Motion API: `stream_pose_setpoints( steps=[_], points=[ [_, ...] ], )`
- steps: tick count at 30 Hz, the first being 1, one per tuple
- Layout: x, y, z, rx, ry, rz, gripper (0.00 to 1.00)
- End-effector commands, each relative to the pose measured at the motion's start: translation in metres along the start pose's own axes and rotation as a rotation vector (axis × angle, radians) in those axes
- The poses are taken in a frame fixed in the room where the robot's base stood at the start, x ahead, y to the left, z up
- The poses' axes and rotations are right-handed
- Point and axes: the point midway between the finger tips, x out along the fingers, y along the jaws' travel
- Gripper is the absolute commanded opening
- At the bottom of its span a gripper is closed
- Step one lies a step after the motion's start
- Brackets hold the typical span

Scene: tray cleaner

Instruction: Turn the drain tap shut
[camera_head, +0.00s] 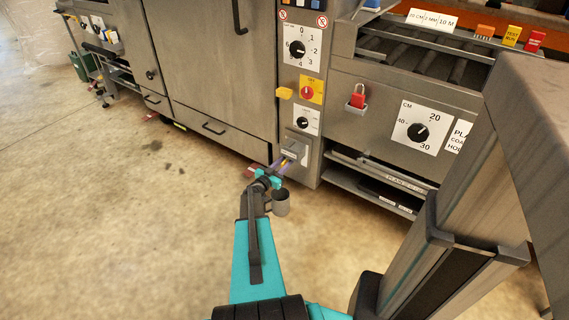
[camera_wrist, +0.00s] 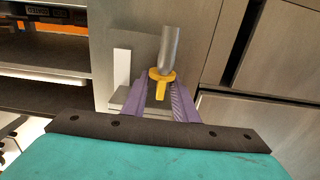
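The drain tap shows in the wrist view as a grey pipe (camera_wrist: 169,48) with a yellow collar and a short yellow handle (camera_wrist: 161,88). My gripper (camera_wrist: 160,97) has two purple fingers standing apart, one on each side of the yellow handle. Gaps show between the handle and the fingers, so it does not look gripped. In the head view my gripper (camera_head: 284,164) is low at the machine's front, just below a small grey box (camera_head: 296,149). The tap is small there and mostly hidden by the fingers.
The steel machine's control column (camera_head: 302,90) rises above my gripper, with dials and a red knob on yellow (camera_head: 308,92). Open shelves (camera_head: 375,185) lie to the right, a large door (camera_head: 215,65) to the left. The floor (camera_head: 130,210) at left is clear.

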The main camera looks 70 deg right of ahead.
Motion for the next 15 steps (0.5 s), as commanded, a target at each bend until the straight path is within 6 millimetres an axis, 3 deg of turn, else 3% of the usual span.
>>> stream_pose_setpoints(
  steps=[1, 4, 5, 15],
  points=[
    [-0.0001, -0.0001, 0.0, 0.0, 0.0, 0.0, 0.18],
    [-0.0002, -0.0001, 0.0, 0.0, 0.0, 0.0, 0.01],
    [-0.0002, -0.0001, 0.0, 0.0, 0.0, 0.0, 0.0],
    [-0.0009, -0.0006, 0.0003, -0.001, 0.001, -0.011, 0.0]
  ],
)
